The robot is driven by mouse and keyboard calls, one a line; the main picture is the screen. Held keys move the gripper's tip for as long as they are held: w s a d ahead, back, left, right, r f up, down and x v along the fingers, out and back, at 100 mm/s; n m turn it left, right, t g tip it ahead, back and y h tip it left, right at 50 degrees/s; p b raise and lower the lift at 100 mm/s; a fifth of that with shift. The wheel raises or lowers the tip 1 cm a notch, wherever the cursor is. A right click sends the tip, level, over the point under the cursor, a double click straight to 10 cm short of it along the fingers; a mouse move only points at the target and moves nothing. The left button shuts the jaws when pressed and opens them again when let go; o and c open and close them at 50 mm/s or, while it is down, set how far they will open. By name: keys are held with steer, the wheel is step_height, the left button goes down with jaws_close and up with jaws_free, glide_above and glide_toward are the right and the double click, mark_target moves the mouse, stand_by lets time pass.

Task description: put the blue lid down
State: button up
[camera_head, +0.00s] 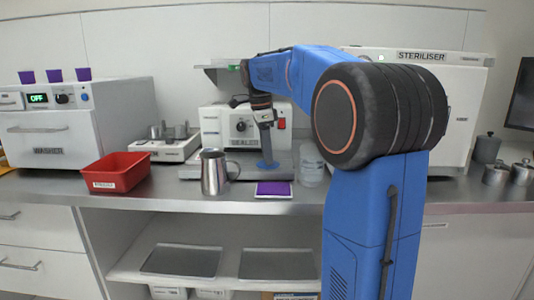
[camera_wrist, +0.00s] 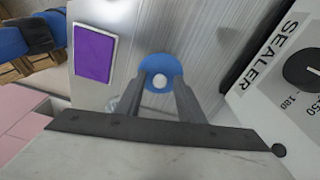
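The blue lid (camera_head: 267,164) is a small round disc at the tip of my gripper (camera_head: 264,146), in front of the sealer. In the wrist view the lid (camera_wrist: 158,65) lies between the ends of both fingers, with its pale round knob between the fingertips (camera_wrist: 160,82). My gripper appears shut on that knob. The lid looks roughly level, just over or on the metal surface before the sealer; I cannot tell whether it touches.
A metal jug (camera_head: 214,173) stands left of the lid and a clear jar (camera_head: 311,165) right of it. A purple pad (camera_head: 273,189) lies in front. The sealer (camera_head: 236,127) is close behind. A red bin (camera_head: 116,172) is further left. Some counter between bin and jug is clear.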

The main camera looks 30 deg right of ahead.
mark_target(262, 164)
step_height(262, 164, up, 12)
steer(key=a, duration=0.1)
steer(key=shift+w+a, duration=0.15)
steer(key=shift+w, duration=0.15)
stand_by(0.3)
steer(key=s+a+f+n+t, duration=0.1)
steer(key=s+a+f+n, duration=0.1)
steer(key=s+f+n, duration=0.1)
steer(key=s+a+f+n, duration=0.3)
steer(key=s+n, duration=0.1)
steer(key=s, duration=0.2)
steer(key=s+a+f+n+t, duration=0.1)
steer(key=s+a+f+n, duration=0.2)
steer(key=s+f, duration=0.1)
steer(key=shift+s+a+n+t, duration=0.15)
steer(key=shift+s+n+t, duration=0.15)
steer(key=shift+s, duration=0.3)
steer(key=s+a+f+n+t, duration=0.1)
steer(key=s+a+f+n, duration=0.2)
steer(key=s+f+n, duration=0.3)
steer(key=s+a+f+n+t+y, duration=0.1)
steer(key=s+a+f+n, duration=0.2)
steer(key=s+f+n, duration=0.3)
steer(key=s+f, duration=0.4)
steer(key=f, duration=0.5)
steer(key=shift+s+f+t, duration=0.35)
steer(key=shift+s+t, duration=0.05)
